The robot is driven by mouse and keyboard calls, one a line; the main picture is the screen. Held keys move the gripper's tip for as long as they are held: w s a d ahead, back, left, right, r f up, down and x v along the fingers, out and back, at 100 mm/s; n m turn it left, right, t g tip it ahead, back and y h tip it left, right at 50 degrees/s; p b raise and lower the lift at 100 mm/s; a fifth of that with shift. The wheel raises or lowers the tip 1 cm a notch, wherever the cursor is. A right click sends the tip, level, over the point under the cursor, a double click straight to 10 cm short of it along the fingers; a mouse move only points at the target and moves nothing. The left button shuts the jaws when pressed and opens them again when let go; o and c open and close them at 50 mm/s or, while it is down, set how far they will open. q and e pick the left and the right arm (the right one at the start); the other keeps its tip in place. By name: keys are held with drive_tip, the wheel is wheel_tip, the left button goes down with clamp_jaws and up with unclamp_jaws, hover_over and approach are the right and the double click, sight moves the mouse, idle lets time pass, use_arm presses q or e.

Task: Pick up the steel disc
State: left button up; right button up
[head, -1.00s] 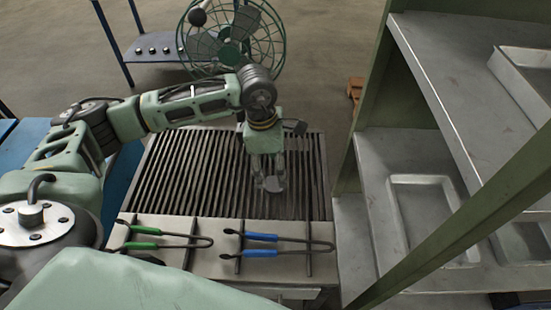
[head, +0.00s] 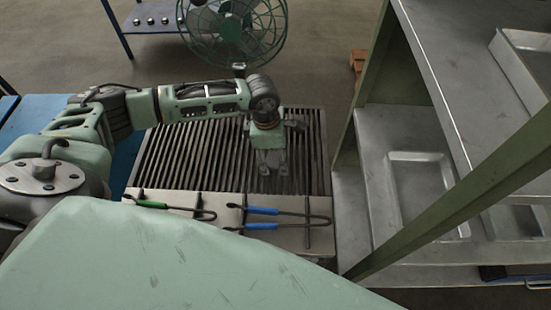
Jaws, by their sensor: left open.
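My left gripper (head: 273,172) points down over the slatted grate (head: 195,158), toward its right side. Its fingers are open and their tips are close to the slats. I cannot make out the steel disc now; the gripper covers the area where a pale round disc showed before. My right gripper is not in view.
Tongs with green handles (head: 152,204) and tongs with blue handles (head: 262,226) lie on the ledge in front of the grate. A metal shelf rack (head: 412,130) with trays stands to the right. A green fan (head: 232,28) stands behind.

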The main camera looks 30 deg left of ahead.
use_arm(q)
drive_tip(key=shift+c, duration=0.2)
drive_tip(key=shift+r, duration=0.1)
drive_tip(key=c, duration=1.5)
